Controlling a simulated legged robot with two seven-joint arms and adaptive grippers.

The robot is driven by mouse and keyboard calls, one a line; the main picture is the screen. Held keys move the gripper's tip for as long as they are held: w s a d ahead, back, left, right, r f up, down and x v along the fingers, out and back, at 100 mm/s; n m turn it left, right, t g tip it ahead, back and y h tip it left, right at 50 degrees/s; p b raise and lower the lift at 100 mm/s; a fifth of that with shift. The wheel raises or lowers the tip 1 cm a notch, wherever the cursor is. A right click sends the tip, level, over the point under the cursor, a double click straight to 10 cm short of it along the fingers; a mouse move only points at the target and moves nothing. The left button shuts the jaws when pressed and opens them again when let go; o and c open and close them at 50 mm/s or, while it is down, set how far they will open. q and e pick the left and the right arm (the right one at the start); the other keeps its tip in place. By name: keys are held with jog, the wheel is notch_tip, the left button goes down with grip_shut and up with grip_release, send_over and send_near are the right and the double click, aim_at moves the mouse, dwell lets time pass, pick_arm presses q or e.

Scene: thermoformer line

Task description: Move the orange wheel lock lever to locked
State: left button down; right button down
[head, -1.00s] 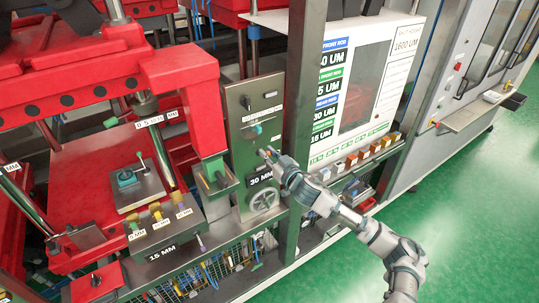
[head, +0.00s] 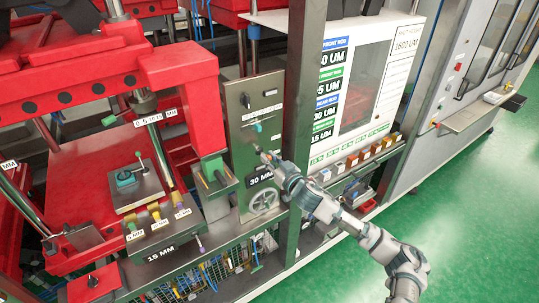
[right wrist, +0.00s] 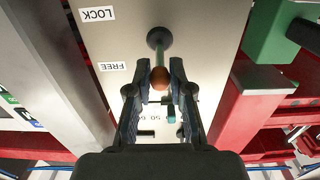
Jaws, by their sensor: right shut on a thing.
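The wheel lock lever shows in the right wrist view as a green rod with an orange ball knob (right wrist: 160,77). The rod runs from a dark round pivot (right wrist: 159,38) on the pale panel down to the knob. My right gripper (right wrist: 160,88) has its two dark fingers on either side of the knob and is shut on it. The labels LOCK (right wrist: 97,14) and FREE (right wrist: 112,66) read upside down; the knob is nearer the level of FREE. In the head view my right gripper (head: 264,155) is at the grey-green panel and mostly hides the lever. My left gripper is out of view.
A handwheel (head: 264,201) sits low on the panel, below the 30 MM label (head: 261,178). A dark upright post (head: 298,95) stands just right of the panel. The red press frame (head: 185,75) is close on the left. Green floor (head: 470,215) is open at right.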

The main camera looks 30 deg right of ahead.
jog(key=shift+s+f+b, duration=0.1)
jog(key=shift+f+b, duration=0.3)
jog(key=shift+f, duration=0.6)
jog(key=shift+w+f+b, duration=0.25)
jog(key=shift+f+b, duration=0.3)
jog(key=shift+f, duration=0.4)
jog(key=shift+w+f, duration=0.1)
jog(key=shift+f, duration=0.4)
jog(key=c, duration=1)
grip_release()
jog(key=shift+w+d, duration=0.1)
jog(key=shift+w, duration=0.1)
jog(key=shift+o, duration=0.2)
